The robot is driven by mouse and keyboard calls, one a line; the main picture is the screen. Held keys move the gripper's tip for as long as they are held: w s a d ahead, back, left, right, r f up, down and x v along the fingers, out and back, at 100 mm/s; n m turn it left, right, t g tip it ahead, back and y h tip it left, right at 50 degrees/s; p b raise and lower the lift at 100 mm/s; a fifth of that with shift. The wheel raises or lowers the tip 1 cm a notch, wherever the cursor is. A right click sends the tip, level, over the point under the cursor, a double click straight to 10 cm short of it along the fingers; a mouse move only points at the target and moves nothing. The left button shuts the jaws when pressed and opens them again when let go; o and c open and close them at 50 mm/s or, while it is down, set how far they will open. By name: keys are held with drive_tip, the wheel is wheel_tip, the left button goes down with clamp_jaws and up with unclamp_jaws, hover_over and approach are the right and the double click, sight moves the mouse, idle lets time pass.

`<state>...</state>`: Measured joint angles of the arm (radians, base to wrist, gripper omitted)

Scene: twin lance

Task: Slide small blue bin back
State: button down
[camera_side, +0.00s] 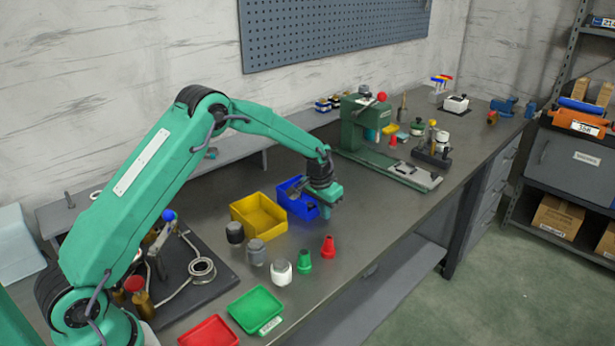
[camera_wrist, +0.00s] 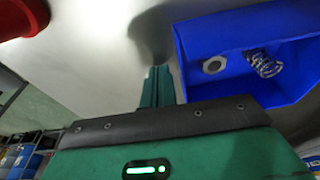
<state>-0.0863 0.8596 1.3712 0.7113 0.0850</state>
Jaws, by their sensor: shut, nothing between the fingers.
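The small blue bin (camera_side: 289,188) stands on the bench in the side view, right of a yellow bin, and is partly hidden by my gripper (camera_side: 326,211). In the wrist view the blue bin (camera_wrist: 215,35) fills the upper right, with a metal nut (camera_wrist: 214,65) and a coil spring (camera_wrist: 264,64) inside. My gripper's green fingers (camera_wrist: 157,80) are shut together with nothing between them. They show just left of the bin's edge. I cannot tell whether they touch it.
The yellow bin (camera_side: 258,214) stands beside the blue one. A red cone (camera_side: 328,246), a green cone (camera_side: 304,262) and several capped jars stand in front. A green press (camera_side: 363,127) stands behind to the right. Bare bench lies right of my gripper.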

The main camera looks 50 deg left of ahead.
sight(310, 204)
drive_tip(key=shift+a, duration=0.2)
drive_tip(key=shift+a, duration=0.8)
drive_tip(key=shift+a, duration=0.2)
drive_tip(key=shift+a, duration=0.75)
drive_tip(key=shift+a, duration=0.2)
drive_tip(key=shift+a, duration=0.8)
drive_tip(key=shift+a, duration=0.2)
idle(0.3)
drive_tip(key=shift+w+a, duration=0.1)
drive_tip(key=shift+a, duration=0.7)
drive_tip(key=shift+a, duration=0.3)
